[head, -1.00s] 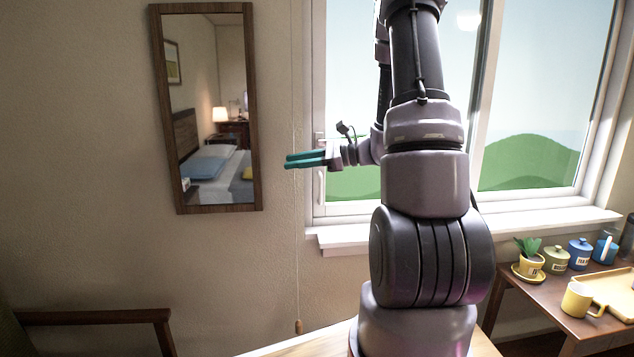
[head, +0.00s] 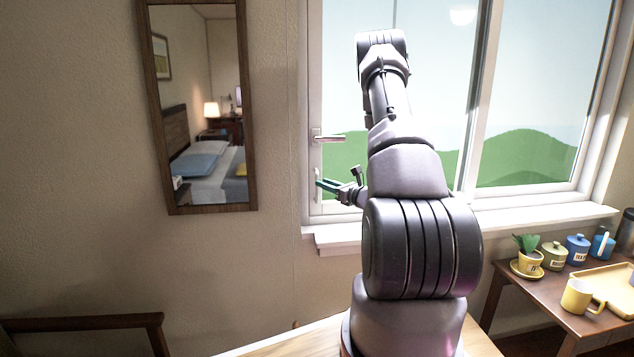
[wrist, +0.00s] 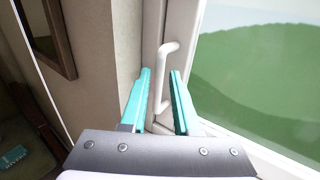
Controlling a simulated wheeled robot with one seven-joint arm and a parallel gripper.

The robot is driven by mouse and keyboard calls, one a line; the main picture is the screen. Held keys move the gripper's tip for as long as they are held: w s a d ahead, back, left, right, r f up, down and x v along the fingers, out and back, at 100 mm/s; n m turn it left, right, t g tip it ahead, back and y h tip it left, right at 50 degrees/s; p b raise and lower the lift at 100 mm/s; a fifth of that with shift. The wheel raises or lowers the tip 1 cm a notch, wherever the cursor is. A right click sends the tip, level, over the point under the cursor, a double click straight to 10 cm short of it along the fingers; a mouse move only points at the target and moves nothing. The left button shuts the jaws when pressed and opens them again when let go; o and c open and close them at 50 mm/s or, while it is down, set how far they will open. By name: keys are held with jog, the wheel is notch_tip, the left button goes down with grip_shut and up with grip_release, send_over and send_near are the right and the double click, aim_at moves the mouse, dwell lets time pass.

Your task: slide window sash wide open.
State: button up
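The window sash (head: 345,60) is the left glazed panel in a white frame, with green hills behind the glass. Its white pull handle (head: 318,182) is upright on the sash's left stile and also shows in the wrist view (wrist: 158,78). My gripper (head: 320,184) is at the handle, its teal fingers pointing left toward the stile. In the wrist view my gripper (wrist: 160,74) is open, and the handle shows in the gap between the two fingers. I cannot tell whether either finger touches it. My arm hides part of the sash.
A metal lever (head: 330,138) sticks out above the handle. A framed mirror (head: 252,110) hangs on the left wall. A white sill (head: 320,240) runs below the window. A side table (head: 545,295) at right bears a yellow mug (head: 576,296), jars and a tray.

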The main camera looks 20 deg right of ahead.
aim_at(317, 201)
jog(key=shift+x, duration=2.25)
grip_shut()
